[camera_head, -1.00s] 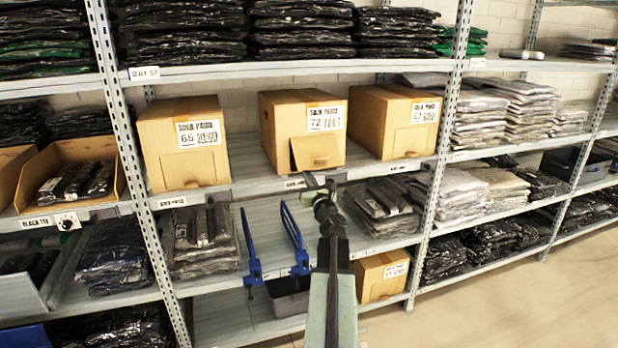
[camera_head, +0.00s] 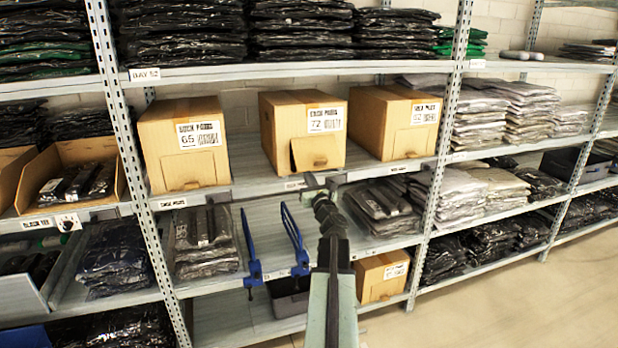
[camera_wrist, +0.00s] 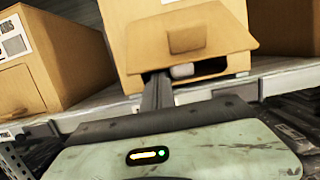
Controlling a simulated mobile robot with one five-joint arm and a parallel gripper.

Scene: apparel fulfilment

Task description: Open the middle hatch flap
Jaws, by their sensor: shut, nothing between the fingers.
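The middle cardboard box (camera_head: 272,125), labelled 72, stands on the middle shelf. Its hatch flap (camera_head: 318,153) is tilted outward at the bottom, away from the front. In the wrist view the flap (camera_wrist: 200,30) hangs out from its top edge, with a dark opening below it and a small pale thing (camera_wrist: 181,71) inside. My gripper (camera_head: 311,181) is just below and in front of the flap in the head view. In the wrist view its closed fingers (camera_wrist: 157,90) reach up to the flap's lower left edge; I cannot tell whether they touch it. Nothing is held.
Similar closed boxes stand on both sides, box 65 (camera_head: 154,133) at left and another (camera_head: 367,122) at right. The shelf edge (camera_head: 262,190) runs beneath my gripper. Blue brackets (camera_head: 252,262) stand on the shelf below. Floor (camera_head: 520,300) is clear at lower right.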

